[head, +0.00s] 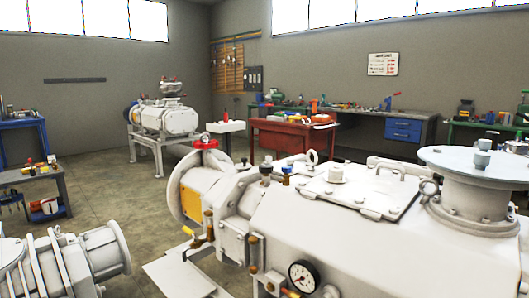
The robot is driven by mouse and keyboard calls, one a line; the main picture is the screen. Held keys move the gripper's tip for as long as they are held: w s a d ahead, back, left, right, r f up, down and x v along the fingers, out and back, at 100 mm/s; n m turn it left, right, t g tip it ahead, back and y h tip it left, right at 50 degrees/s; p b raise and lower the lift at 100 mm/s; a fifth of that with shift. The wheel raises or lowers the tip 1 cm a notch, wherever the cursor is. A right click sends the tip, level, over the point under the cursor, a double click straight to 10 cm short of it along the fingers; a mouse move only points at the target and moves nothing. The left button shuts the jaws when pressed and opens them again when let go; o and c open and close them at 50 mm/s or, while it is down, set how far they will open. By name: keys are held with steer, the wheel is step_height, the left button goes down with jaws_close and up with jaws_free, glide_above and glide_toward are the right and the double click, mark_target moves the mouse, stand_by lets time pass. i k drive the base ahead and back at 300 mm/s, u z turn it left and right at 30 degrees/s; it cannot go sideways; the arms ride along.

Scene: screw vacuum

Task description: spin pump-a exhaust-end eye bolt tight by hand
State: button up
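A large white screw pump (330,220) fills the right foreground. One eye bolt (312,158) stands up on its top behind the cover plate. Another eye bolt (429,188) sits beside the wide round flange (478,165). A second white ribbed pump (75,262) is cut off at the lower left, with a small eye bolt (57,231) on top. No label shows which pump is pump-a or which end is the exhaust end. How far any eye bolt is screwed in cannot be seen. My gripper is not in view.
A dial gauge (303,277) and a yellow-handled valve (190,233) stick out from the near pump. A red workbench (270,142), a pump on a stand (165,118) and a dark tool cart (45,180) stand farther back. Open floor (120,195) lies between them.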

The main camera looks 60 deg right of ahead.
mark_target(312, 168)
steer(key=i, duration=0.8)
steer(key=z, duration=2.25)
